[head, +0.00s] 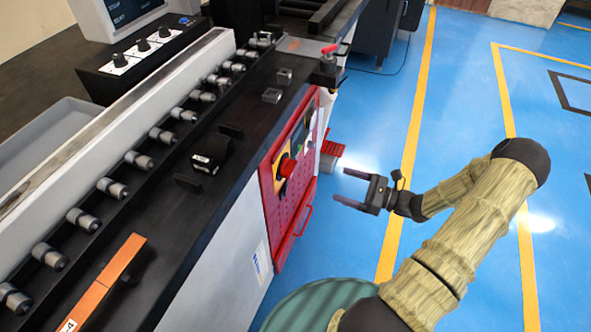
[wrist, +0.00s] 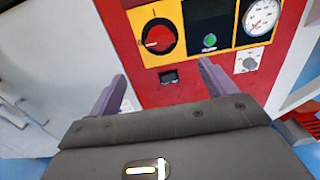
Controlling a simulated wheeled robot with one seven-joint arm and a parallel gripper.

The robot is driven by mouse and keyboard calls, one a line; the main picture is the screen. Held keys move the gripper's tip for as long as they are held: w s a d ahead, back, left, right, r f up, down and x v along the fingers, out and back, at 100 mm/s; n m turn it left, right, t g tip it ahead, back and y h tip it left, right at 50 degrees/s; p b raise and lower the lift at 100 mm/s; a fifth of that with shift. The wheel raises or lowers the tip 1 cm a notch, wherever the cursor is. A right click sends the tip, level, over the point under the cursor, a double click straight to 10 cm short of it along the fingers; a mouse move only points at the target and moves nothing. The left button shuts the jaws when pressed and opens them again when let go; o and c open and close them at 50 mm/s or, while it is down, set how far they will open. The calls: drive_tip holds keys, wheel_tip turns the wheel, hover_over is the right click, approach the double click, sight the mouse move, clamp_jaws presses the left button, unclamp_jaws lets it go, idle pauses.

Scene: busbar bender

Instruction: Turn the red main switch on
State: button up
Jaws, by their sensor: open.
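The red main switch (wrist: 159,36) is a round red knob on a yellow plate, upper middle in the wrist view. In the head view the red knob (head: 287,167) sticks out from the red panel on the machine's side. My gripper (head: 351,187) is in front of that panel, off to its right in the head view, apart from it and empty. In the wrist view the two purple fingers of my gripper (wrist: 163,85) stand open, with the switch above and between their tips. Nothing hides the knob in the wrist view.
A green button (wrist: 209,41) and a white gauge (wrist: 262,17) sit right of the switch. A red handle (head: 304,220) juts from the panel's lower part. A red pedal (head: 332,149) is near the floor. The blue floor (head: 383,130) around my arm is clear.

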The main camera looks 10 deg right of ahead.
sight(294, 169)
drive_tip(key=x, duration=1.6)
drive_tip(key=shift+a, duration=0.1)
drive_tip(key=c, duration=1)
